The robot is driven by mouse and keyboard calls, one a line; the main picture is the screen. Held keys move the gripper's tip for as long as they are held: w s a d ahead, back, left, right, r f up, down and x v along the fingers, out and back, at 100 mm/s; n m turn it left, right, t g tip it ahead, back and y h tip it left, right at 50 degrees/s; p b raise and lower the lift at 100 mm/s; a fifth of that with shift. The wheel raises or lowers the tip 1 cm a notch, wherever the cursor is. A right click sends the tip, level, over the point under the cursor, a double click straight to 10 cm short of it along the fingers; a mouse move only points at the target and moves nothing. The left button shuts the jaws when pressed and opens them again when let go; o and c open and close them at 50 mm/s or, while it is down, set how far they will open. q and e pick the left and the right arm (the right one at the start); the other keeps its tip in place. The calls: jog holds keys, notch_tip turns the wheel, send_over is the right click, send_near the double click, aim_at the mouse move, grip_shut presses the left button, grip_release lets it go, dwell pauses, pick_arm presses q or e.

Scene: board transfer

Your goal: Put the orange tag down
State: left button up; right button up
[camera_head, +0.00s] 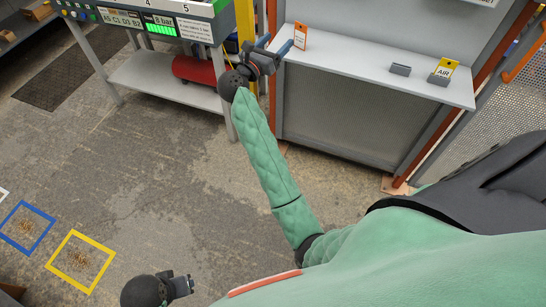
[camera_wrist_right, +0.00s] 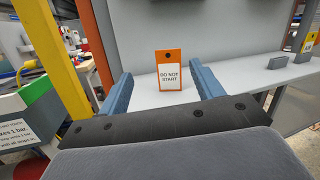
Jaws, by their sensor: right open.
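The orange tag (camera_head: 300,36) stands upright near the left end of the light grey shelf (camera_head: 350,66). In the right wrist view the orange tag (camera_wrist_right: 169,72) has a white panel reading "DO NOT START" and a dark hole at its top. My right gripper (camera_head: 284,46) is at the shelf's left end, beside the tag. In the right wrist view its two blue fingers (camera_wrist_right: 163,84) are apart, with the tag showing between them and clear of both. My left gripper (camera_head: 182,286) is low at the bottom left, far from the shelf; its jaws are too small to read.
A yellow "AIR" tag (camera_head: 445,69) stands in a holder at the shelf's right, with an empty grey block (camera_head: 400,69) beside it. A yellow post (camera_head: 245,22) and a bench with a pressure display (camera_head: 160,24) are left of the shelf. Blue and yellow floor frames (camera_head: 82,261) lie lower left.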

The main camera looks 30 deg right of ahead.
jog(key=s+a+f+n+t+y, duration=0.25)
jog(key=a+n+t+y, duration=0.45)
jog(key=a+n+y, duration=0.65)
jog(key=s+a+f+n+t+y, duration=0.1)
jog(key=s+a+n+t+y, duration=0.5)
jog(key=n, duration=1.3)
jog(key=s+a+f+n+g+y, duration=0.3)
jog(key=s+a+f+n+g, duration=0.1)
jog(key=f+n, duration=0.15)
jog(key=s+a+f+n+g+y, duration=0.3)
jog(key=s+a+f+n+g, duration=0.15)
jog(key=f, duration=0.25)
jog(key=s+d+f+n+g+h, duration=0.1)
jog(key=s+f+n+g, duration=0.1)
jog(key=s, duration=0.6)
jog(key=s+d+f+n+g+h, duration=0.2)
jog(key=s+f+n+g, duration=0.1)
jog(key=s+f+g, duration=0.2)
jog(key=s+d+f+n+g+h, duration=0.1)
jog(key=s+f+n+g+h, duration=0.1)
jog(key=s+f, duration=0.5)
jog(key=s+g, duration=0.1)
jog(key=s, duration=0.3)
jog(key=shift+s+d+g, duration=0.35)
